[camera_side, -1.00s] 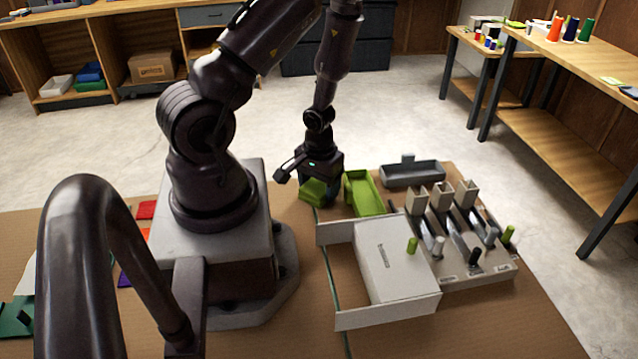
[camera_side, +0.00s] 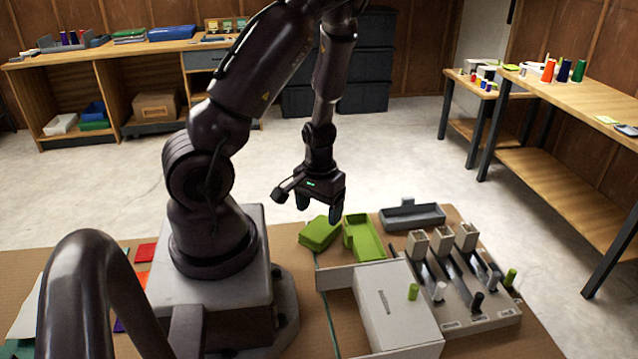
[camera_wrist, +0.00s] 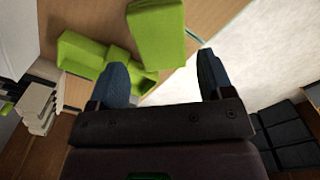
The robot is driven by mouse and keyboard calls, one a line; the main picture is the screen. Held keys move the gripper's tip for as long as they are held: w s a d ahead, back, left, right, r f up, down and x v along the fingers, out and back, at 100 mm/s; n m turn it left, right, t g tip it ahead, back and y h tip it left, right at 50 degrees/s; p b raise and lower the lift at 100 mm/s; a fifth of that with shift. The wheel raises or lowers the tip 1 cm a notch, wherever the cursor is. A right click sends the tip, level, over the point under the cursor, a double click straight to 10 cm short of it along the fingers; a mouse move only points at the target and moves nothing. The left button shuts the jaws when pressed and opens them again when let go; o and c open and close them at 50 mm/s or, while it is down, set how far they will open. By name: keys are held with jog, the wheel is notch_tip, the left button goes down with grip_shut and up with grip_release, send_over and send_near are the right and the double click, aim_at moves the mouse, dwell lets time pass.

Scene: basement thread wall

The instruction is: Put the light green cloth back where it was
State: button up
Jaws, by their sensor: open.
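The light green cloth (camera_side: 320,232) looks like a folded, thick block. It lies on the brown work surface, close to the left side of a green open tray (camera_side: 363,238). In the wrist view the cloth (camera_wrist: 157,34) is at the top middle and the green tray (camera_wrist: 85,52) is to its left, partly hidden by a finger. My gripper (camera_side: 319,207) is open and empty, pointing down above the cloth and clear of it. Its two blue-grey fingers (camera_wrist: 163,68) show spread apart in the wrist view.
A grey tray (camera_side: 412,217) lies behind the green tray. A beige rack with several slots (camera_side: 455,275) stands at right.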

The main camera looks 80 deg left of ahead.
aim_at(320, 229)
jog(key=w+d+r+m+t+y, duration=0.1)
jog(key=w+r+t+y, duration=0.15)
jog(key=w+r, duration=0.55)
jog(key=w+d+r+m+t+y, duration=0.1)
jog(key=w+r+m+t+y, duration=0.2)
jog(key=r, duration=0.9)
jog(key=s+d+r+m+h, duration=0.2)
jog(key=s+d+r, duration=0.2)
jog(key=d, duration=0.4)
jog(key=s+d+r+m+h, duration=0.3)
jog(key=s+d+r, duration=0.1)
jog(key=s+d, duration=0.2)
jog(key=shift+d+r, duration=0.4)
jog(key=shift+d, duration=0.5)
jog(key=shift+h, duration=0.25)
